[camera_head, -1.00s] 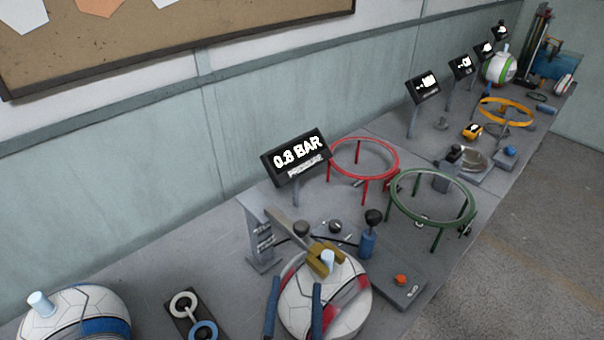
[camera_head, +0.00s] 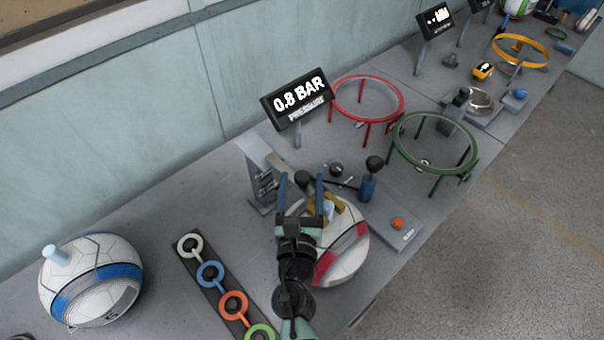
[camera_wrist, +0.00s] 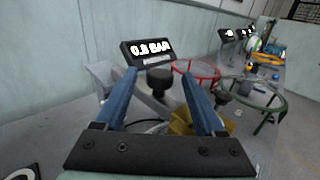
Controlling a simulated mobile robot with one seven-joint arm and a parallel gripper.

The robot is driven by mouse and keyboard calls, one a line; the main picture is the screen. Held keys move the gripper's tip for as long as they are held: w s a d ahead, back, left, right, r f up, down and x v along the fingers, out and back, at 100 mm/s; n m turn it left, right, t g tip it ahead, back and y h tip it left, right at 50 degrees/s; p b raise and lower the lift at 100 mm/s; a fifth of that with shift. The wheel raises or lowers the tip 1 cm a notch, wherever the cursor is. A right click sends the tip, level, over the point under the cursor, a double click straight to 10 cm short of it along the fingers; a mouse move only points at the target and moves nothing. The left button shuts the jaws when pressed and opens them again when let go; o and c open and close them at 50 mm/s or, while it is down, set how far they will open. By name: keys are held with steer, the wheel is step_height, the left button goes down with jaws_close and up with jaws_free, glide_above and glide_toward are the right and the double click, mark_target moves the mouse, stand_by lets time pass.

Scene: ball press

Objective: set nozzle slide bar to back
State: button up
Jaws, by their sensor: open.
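The nozzle slide bar shows as a grey bar with a round black knob (camera_wrist: 160,78) on top and a yellow-brown nozzle block (camera_wrist: 182,124) at its near end. In the head view the nozzle block (camera_head: 333,203) is over the white and red ball (camera_head: 350,254), partly hidden by my gripper. My gripper (camera_head: 301,178) is open, with its two blue fingers apart. In the wrist view the knob shows between the fingertips, with visible gaps on both sides. I cannot tell how deep the fingers reach around it. The grey bracket (camera_head: 254,171) stands behind the bar.
A display (camera_head: 298,100) reads 0.8 BAR behind the press. A blue pump-like post (camera_head: 368,186) and a plate with an orange button (camera_head: 397,224) are at right. Red (camera_head: 400,95) and green (camera_head: 473,145) ring stands are beyond. A white-blue ball (camera_head: 92,284) is at left.

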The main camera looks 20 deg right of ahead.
steer(key=shift+x, duration=1)
jaws_close()
stand_by(0.8)
